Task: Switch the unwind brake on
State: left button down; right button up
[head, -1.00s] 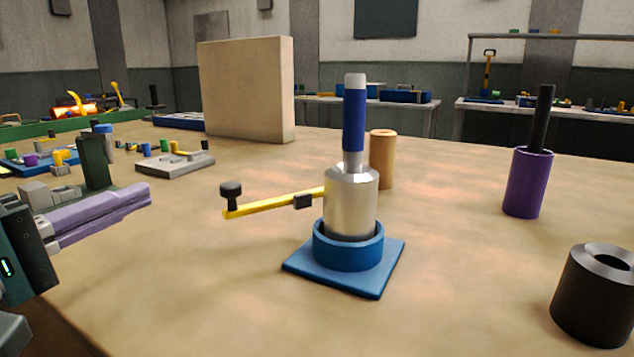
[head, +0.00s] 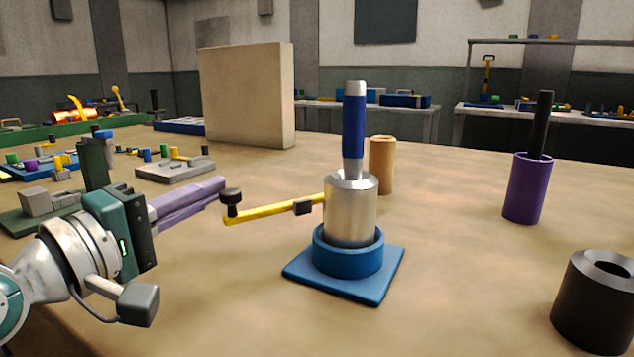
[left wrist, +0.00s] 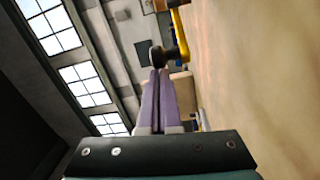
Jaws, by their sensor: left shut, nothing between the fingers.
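A yellow lever arm (head: 265,210) with an upright black knob (head: 231,198) at its free end reaches left from a steel cylinder (head: 350,212) set in a blue base (head: 348,262). I take this lever to be the unwind brake, though no label shows. My left gripper (head: 222,184) is shut and empty, its purple fingers lying just left of and behind the knob. In the left wrist view the knob (left wrist: 158,55) shows just past the fingertips (left wrist: 160,72); whether they touch it, I cannot tell. My right gripper is not in view.
A blue-handled rod (head: 354,125) stands in the steel cylinder. A wooden cylinder (head: 382,165) is behind it, a purple cup (head: 528,188) and a dark hollow cylinder (head: 592,305) to the right. A beige block (head: 245,95) stands at the back. The front middle of the table is clear.

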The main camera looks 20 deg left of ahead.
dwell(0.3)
pick_arm(q)
jog(key=shift+s+d+n+y+p, duration=0.3)
jog(key=shift+d+y+p, duration=0.1)
jog(key=shift+p, duration=0.5)
jog(key=s+d+y+p, duration=0.1)
jog(key=d+p, duration=0.1)
jog(key=s+d+n+y+p, duration=0.1)
jog(key=d+p, duration=0.1)
jog(key=s+d+n+y+p, duration=0.1)
jog(key=d+p, duration=0.1)
jog(key=shift+d, duration=0.65)
jog(key=shift+d+p, duration=0.15)
jog(key=shift+p, duration=0.15)
